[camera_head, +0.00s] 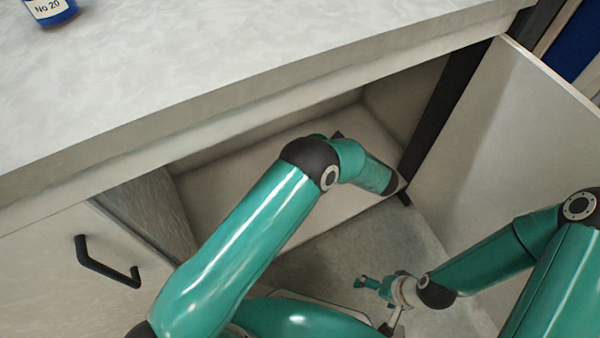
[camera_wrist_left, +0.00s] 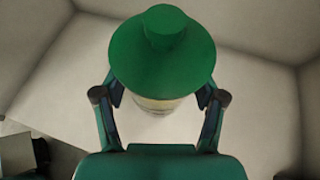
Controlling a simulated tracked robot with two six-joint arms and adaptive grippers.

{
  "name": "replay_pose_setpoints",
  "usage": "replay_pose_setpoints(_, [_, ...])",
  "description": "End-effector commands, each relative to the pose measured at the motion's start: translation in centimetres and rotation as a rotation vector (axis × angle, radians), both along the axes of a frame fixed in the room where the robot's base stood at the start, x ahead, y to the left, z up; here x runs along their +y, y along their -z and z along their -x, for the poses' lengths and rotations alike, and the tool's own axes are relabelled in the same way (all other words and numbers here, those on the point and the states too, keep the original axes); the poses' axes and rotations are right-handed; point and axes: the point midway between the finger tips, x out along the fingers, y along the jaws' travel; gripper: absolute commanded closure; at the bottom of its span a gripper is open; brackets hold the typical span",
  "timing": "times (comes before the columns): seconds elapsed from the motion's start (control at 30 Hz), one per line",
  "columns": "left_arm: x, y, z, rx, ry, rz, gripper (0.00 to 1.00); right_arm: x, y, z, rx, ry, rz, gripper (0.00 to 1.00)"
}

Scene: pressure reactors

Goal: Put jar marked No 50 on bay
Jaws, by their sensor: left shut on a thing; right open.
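A jar with a wide green lid and a round green knob (camera_wrist_left: 165,45) fills the middle of the left wrist view. My left gripper (camera_wrist_left: 160,100) is shut on it, one finger on each side. A pale band shows below the lid, but its label cannot be read, so I cannot tell the number. In the head view my left arm reaches into the open cabinet, and its gripper and the jar are hidden. My right gripper (camera_head: 377,303) is open and empty, low in front of the cabinet. No bay can be made out.
A blue jar marked No 20 (camera_head: 50,12) stands on the pale countertop (camera_head: 200,60). The cabinet's right door (camera_head: 510,140) stands open. A closed door with a black handle (camera_head: 108,262) is at the left. Cabinet walls and the counter edge surround my left arm.

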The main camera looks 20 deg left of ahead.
Motion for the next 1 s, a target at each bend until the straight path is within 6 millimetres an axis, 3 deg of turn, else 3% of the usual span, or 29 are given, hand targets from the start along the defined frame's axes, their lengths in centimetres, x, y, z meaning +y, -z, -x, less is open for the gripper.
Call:
replay_pose_setpoints(0.53, [0.5,13.1,0.1,0.001,-0.008,-0.001,0.79,0.0,5.3,0.1,0.001,0.0,0.0,0.0])
replay_pose_setpoints(1.0, [0.2,17.9,0.1,0.002,-0.005,-0.001,0.79,0.0,7.4,0.0,0.001,0.0,0.0,0.0])
